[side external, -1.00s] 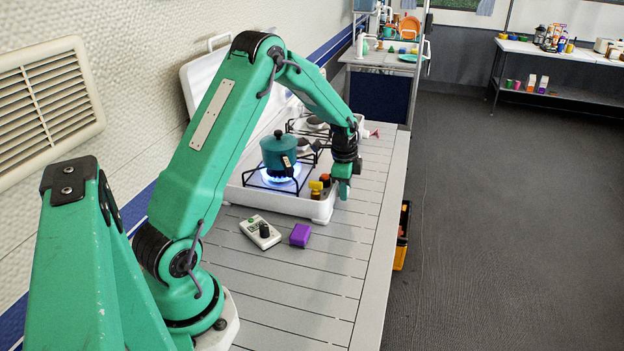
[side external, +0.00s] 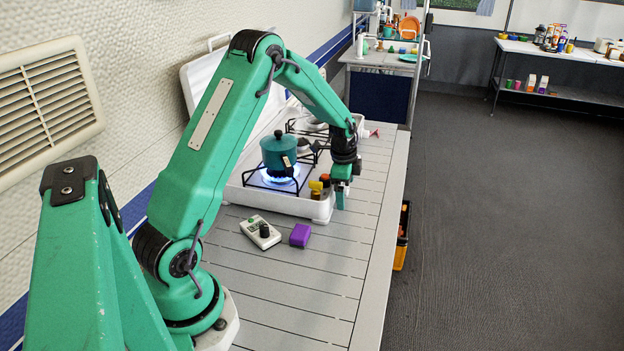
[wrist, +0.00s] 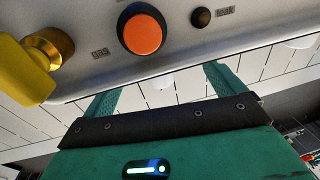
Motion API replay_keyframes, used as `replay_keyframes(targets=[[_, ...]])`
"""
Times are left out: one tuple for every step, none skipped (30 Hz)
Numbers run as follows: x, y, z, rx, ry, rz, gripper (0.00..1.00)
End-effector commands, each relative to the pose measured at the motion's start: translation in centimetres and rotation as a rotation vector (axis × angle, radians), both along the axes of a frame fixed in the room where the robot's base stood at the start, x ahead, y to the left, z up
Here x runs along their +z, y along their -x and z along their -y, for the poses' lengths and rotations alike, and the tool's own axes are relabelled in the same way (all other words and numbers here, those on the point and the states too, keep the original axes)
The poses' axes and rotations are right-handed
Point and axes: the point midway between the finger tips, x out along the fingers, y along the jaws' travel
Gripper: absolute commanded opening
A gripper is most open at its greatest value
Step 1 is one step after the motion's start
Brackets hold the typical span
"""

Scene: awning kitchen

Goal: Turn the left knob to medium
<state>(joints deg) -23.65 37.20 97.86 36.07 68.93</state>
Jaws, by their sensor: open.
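The white stove (side external: 255,200) stands on the slatted counter. Small yellow and brown knob-like parts (side external: 315,187) show at its front right corner in the side view. My gripper (side external: 342,200) points down just right of them. In the wrist view, a yellow knob (wrist: 33,57) on a brass stem is at the left of the stove's panel, and an orange round knob (wrist: 143,33) in a black ring is at the middle. My gripper (wrist: 160,82) is open and empty, its two green fingers apart below the panel. Which knob is the left one, and its setting, I cannot tell.
A teal pot (side external: 279,153) sits over a blue flame. A grey device (side external: 260,232) with a dark dial and a purple block (side external: 300,235) lie on the counter before the stove. A small dark button (wrist: 201,17) is on the panel by "leak".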

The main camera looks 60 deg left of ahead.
Motion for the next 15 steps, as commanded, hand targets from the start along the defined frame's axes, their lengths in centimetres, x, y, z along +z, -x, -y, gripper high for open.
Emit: replay_keyframes(targets=[[0.0, 0.0, 0.0, 0.000, 0.000, 0.000, 0.95], [0.0, 0.0, 0.0, 0.000, 0.000, 0.000, 0.95], [0.0, 0.0, 0.0, 0.000, -0.001, 0.001, 0.95], [0.0, 0.0, 0.0, 0.000, -0.001, 0.001, 0.95], [0.1, 0.0, 0.0, 0.000, -0.001, 0.001, 0.95], [0.1, 0.0, 0.0, 0.000, -0.001, 0.001, 0.95], [0.2, 0.0, 0.0, 0.000, -0.001, 0.001, 0.95], [0.3, 0.0, 0.0, 0.000, -0.001, 0.001, 0.95], [0.4, 0.0, 0.0, 0.000, -0.001, 0.001, 0.95], [0.5, 0.0, 0.0, 0.000, -0.001, 0.001, 0.95], [0.7, 0.0, 0.0, 0.000, -0.001, 0.001, 0.95], [0.9, 0.1, 0.0, 0.000, -0.001, 0.001, 0.95], [1.0, 0.1, 0.0, 0.000, -0.001, 0.001, 0.95], [1.2, 0.1, 0.0, 0.000, -0.001, 0.002, 0.95], [1.4, 0.1, 0.0, 0.000, -0.001, 0.002, 0.95]])
